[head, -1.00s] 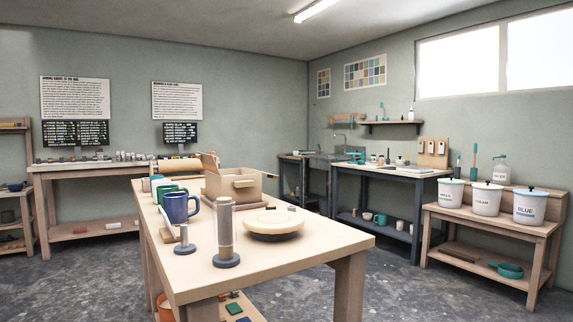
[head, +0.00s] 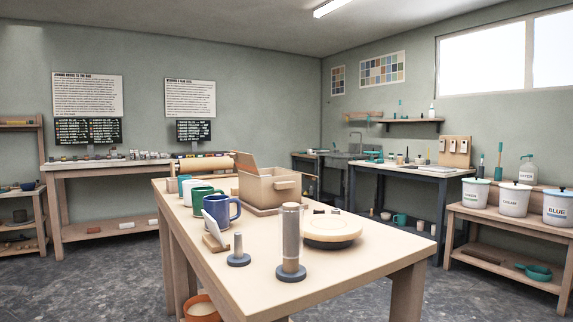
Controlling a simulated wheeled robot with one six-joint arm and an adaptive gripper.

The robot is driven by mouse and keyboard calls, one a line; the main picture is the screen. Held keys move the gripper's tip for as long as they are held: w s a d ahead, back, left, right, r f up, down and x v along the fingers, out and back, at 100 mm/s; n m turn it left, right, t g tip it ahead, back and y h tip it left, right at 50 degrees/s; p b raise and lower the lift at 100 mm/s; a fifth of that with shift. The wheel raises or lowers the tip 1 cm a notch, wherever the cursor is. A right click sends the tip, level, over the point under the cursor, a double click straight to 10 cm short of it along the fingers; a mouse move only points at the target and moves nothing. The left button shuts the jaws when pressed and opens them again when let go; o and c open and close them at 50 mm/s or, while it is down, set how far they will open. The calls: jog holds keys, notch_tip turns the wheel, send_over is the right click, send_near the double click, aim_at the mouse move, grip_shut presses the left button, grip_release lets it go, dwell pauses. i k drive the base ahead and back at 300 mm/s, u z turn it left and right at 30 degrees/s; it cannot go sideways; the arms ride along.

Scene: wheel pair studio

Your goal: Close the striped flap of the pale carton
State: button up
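The pale carton (head: 268,190) stands on the wooden table in the middle of the head view, toward its far end. It is a tan box with a grip on its front side. A raised flap (head: 244,165) leans up at its left side, so the carton is open there. I cannot make out stripes on the flap from here. My gripper is not in view.
Dark floor (head: 70,285) is free at left.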

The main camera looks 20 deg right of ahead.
aim_at(245, 162)
jog(key=u, duration=1.8)
jog(key=i, duration=2.15)
jog(key=z, duration=1.8)
